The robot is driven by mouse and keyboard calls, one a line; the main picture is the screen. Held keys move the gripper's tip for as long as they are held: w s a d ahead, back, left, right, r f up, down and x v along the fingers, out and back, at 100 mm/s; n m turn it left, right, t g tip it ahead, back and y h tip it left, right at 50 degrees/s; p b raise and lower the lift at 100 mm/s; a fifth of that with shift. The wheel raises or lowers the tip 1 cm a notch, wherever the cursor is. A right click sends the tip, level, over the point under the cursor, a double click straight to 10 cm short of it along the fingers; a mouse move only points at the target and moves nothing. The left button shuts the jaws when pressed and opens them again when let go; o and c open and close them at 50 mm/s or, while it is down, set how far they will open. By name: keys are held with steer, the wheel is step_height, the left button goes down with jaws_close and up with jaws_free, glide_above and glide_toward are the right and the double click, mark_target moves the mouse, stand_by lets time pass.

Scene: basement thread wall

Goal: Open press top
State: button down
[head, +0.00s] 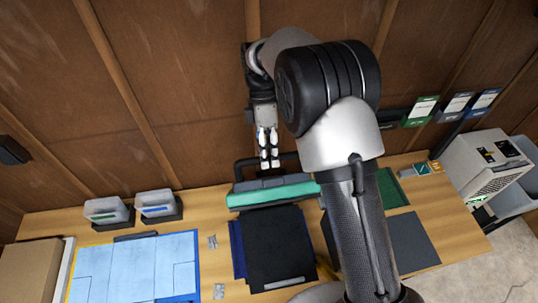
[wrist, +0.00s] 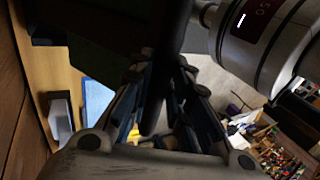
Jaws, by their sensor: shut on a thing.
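The press top (head: 272,194) shows as a teal bar with a grey upper part near the back of the bench, in the head view. Its black handle (head: 243,163) arches up behind the teal bar. My gripper (head: 270,162) points down at the handle with its fingers closed around it. In the wrist view a dark bar (wrist: 160,60) runs between my gripper's two fingers (wrist: 158,125). The fingers hide part of the handle, and my arm covers the press's right end. How far the top is raised is hard to tell.
Black sheets (head: 275,250) lie in front of the press. A light-blue board (head: 135,268) and two grey bins (head: 108,210) stand to the left. A white machine (head: 490,165) stands at the right end. The wooden wall is close behind my gripper.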

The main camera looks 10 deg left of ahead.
steer(key=shift+f, duration=0.4)
steer(key=c, duration=1.9)
jaws_free()
steer(key=o, duration=0.4)
steer(key=shift+w+a, duration=0.1)
steer(key=shift+w, duration=0.35)
steer(key=shift+s+r, duration=0.15)
steer(key=shift+s, duration=0.05)
steer(key=shift+w, duration=0.1)
steer(key=v, duration=1.2)
